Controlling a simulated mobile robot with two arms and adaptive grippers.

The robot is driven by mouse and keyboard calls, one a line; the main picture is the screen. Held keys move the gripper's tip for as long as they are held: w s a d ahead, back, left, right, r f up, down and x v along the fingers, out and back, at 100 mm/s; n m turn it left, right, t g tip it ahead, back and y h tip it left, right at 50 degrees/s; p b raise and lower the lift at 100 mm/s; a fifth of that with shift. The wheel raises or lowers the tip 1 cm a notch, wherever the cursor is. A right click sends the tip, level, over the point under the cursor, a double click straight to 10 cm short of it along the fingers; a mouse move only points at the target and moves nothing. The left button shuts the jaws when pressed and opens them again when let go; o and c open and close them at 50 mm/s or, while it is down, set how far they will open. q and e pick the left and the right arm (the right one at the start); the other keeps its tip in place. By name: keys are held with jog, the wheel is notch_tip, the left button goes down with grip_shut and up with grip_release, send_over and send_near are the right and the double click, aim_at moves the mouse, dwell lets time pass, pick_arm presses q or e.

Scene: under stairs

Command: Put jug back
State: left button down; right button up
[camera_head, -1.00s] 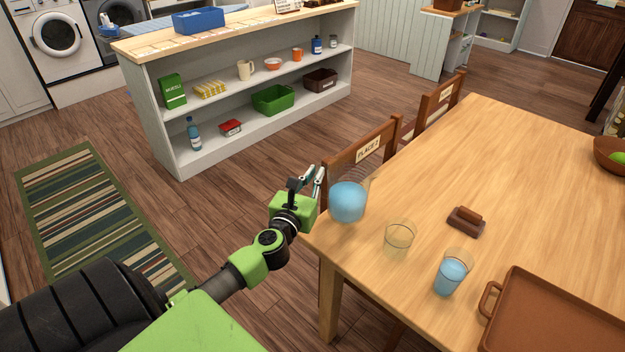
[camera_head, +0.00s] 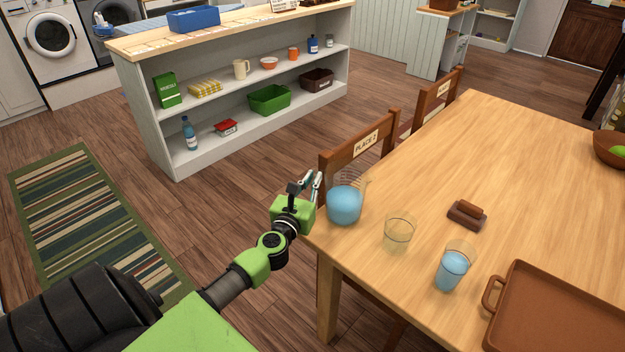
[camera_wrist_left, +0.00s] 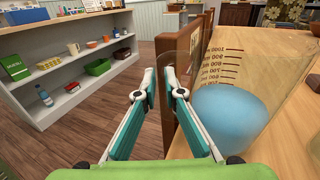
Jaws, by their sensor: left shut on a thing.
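The clear jug (camera_head: 345,205) with blue liquid is at the near left corner of the table (camera_head: 500,150). In the left wrist view the jug (camera_wrist_left: 230,115) fills the right side, with measuring marks on its wall. My left gripper (camera_head: 313,184) is at the jug's left side, shut on its clear handle; the handle also shows between the fingers (camera_wrist_left: 160,95) in the left wrist view. I cannot tell whether the jug's base touches the table. My right gripper is not in view.
An empty glass (camera_head: 398,234), a glass of blue liquid (camera_head: 453,268), a brown block-like item (camera_head: 467,214) and a brown tray (camera_head: 560,315) are on the table. Chairs (camera_head: 365,145) line its far left side. A stocked shelf unit (camera_head: 240,97) stands beyond open floor.

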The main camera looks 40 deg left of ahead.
pick_arm(q)
jog(key=c, duration=2.3)
grip_release()
jog(key=shift+c, duration=0.2)
jog(key=shift+o, duration=1)
jog(key=shift+r, duration=0.15)
jog(key=v, duration=1.2)
jog(key=shift+b, duration=0.3)
